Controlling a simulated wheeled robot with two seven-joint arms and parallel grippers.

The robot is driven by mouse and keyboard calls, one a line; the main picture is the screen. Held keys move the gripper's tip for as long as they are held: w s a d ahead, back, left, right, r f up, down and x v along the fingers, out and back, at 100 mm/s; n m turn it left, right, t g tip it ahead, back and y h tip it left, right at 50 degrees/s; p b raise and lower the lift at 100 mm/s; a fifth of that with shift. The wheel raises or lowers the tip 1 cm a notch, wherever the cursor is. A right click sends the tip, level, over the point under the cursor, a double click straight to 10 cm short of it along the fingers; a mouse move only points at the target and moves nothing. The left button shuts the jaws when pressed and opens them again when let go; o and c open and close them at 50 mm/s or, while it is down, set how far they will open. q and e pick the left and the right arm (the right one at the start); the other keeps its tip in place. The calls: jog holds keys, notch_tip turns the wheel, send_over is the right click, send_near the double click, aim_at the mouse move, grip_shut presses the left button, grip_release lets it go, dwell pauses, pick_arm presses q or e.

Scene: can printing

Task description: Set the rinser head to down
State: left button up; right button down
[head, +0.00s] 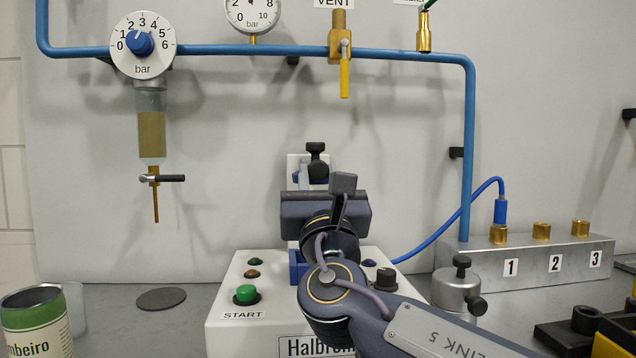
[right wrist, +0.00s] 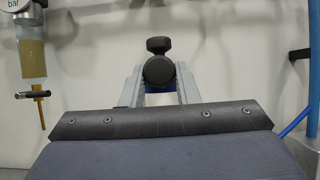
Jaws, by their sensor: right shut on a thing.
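A black knobbed handle (head: 316,168) stands at the back of the white START-button machine (head: 235,275), in front of the wall; I take it to be the rinser head's handle. In the right wrist view the black handle (right wrist: 158,70) sits between the two light grey fingers of my right gripper (right wrist: 160,90). In the head view my right gripper (head: 318,182) reaches over the machine, its fingers shut on the handle. My gripper body and arm hide the middle of the machine and most of the rinser head, so its tilt is unclear. My left gripper is not in view.
A blue hose (head: 440,239) runs from behind the machine to port 1 of a metal block (head: 525,260). A metal cylinder with black knobs (head: 458,290) stands right of my arm. A can (head: 36,325) and dark disc (head: 161,299) are at left. Blue pipe (head: 250,50) crosses the wall.

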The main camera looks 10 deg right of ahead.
jog(key=shift+w+f, duration=0.35)
jog(key=shift+f, duration=0.3)
jog(key=c, duration=1.4)
grip_release()
jog(key=shift+w, duration=0.15)
jog(key=shift+s+r, duration=0.2)
jog(key=shift+s, duration=0.05)
jog(key=v, duration=0.7)
jog(key=shift+s+f, duration=0.2)
jog(key=shift+s, duration=0.1)
